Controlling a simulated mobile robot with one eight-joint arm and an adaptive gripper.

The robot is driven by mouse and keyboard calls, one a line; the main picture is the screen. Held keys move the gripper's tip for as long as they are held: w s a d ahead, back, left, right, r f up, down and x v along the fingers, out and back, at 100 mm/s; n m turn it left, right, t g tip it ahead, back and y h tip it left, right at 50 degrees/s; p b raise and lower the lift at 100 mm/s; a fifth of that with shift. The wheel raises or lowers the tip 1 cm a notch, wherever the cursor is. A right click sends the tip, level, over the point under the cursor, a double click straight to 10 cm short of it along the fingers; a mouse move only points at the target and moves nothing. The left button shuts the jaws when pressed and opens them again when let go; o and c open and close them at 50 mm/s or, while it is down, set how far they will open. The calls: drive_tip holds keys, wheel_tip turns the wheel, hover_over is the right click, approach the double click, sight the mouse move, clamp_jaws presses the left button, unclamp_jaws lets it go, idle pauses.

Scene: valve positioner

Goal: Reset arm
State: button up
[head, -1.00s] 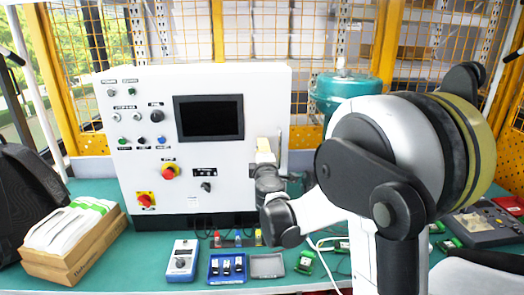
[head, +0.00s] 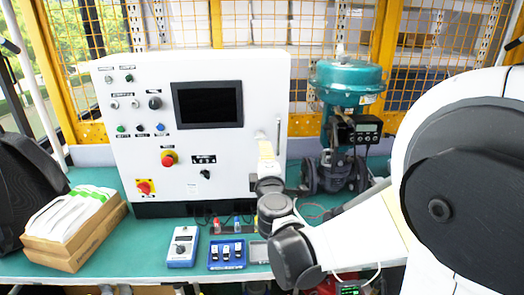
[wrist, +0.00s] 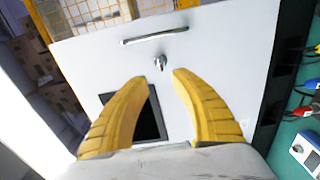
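My gripper shows in the wrist view (wrist: 159,77) with its two yellow fingers spread and nothing between them. It faces the white control cabinet (wrist: 225,75). A metal handle (wrist: 155,36) and a small lock or knob (wrist: 160,62) lie beyond the fingertips. In the head view, my gripper (head: 266,150) is by the cabinet's right edge, partly hidden by my wrist; contact cannot be told. The valve has a teal actuator (head: 348,76) and a dark positioner (head: 362,129) with a small display. It stands right of the cabinet, behind my arm.
A wooden box of white packets (head: 75,232) stands at the left. A blue-and-white device (head: 182,247) and a blue tray (head: 227,255) lie on the green table (head: 140,240) in front of the cabinet (head: 150,170). A yellow mesh fence (head: 215,40) stands behind.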

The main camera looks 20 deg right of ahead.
idle(0.4)
drive_tip(key=s+f+m+g, duration=0.3)
drive_tip(key=s+m+g, duration=0.2)
drive_tip(key=s+m, duration=0.55)
drive_tip(key=s+a+f+m+g+y, duration=0.1)
drive_tip(key=s+a+f+g+y, duration=0.1)
drive_tip(key=s+a, duration=0.3)
drive_tip(key=s+a+f+m+g+y, duration=0.2)
drive_tip(key=s+a+f+g+y, duration=0.1)
drive_tip(key=s, duration=0.7)
wheel_tip(320, 180, down, 2)
drive_tip(key=a+y, duration=0.1)
drive_tip(key=a, duration=0.2)
drive_tip(key=shift+s, duration=0.25)
drive_tip(key=shift+w+d, duration=0.1)
